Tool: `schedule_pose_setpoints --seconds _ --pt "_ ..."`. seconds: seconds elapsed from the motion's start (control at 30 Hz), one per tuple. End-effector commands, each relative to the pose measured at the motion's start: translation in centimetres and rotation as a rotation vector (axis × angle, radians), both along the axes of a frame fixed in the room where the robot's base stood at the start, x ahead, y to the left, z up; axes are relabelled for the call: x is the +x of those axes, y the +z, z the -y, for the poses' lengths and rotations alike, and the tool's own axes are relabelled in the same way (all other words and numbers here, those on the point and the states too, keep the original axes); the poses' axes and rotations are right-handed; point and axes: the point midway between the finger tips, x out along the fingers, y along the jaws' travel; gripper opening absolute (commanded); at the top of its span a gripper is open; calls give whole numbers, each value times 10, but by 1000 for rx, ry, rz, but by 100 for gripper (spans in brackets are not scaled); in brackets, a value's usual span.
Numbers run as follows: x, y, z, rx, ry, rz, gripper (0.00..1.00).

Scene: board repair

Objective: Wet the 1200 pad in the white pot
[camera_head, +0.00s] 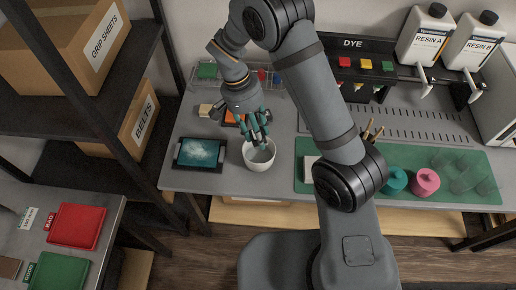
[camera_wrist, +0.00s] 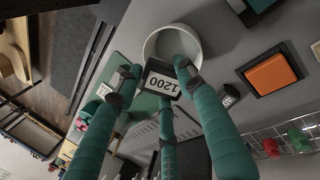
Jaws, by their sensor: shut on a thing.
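The white pot (camera_head: 249,163) stands on the grey bench in the head view, right of a dark framed panel with a cloudy blue face. Its rim and inside also show in the wrist view (camera_wrist: 150,45). My gripper (camera_head: 259,138), with teal fingers, points down at the pot's mouth. In the wrist view its fingers (camera_wrist: 157,78) are closed around the dark pad labelled 1200 (camera_wrist: 161,84). The pad overlaps the near part of the pot's opening there. I cannot tell whether it is above the rim or inside. In the head view the fingers hide the pad.
The dark framed panel (camera_head: 201,153) is close left of the pot. An orange block in a black holder (camera_wrist: 271,74) lies nearby. A green mat (camera_head: 455,178) with a teal roll (camera_head: 394,181) and a pink roll (camera_head: 426,182) is at right. A wire rack (camera_head: 272,88) stands behind.

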Motion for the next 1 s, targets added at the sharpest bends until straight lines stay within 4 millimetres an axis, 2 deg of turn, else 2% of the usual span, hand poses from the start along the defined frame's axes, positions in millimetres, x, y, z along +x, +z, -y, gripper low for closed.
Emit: schedule_pose_setpoints --seconds 0.27,0.67,1.0 --pt "0 3 0 0 0 0 18" --pt "0 40 0 0 1 0 18" --pt "0 40 0 0 1 0 18"
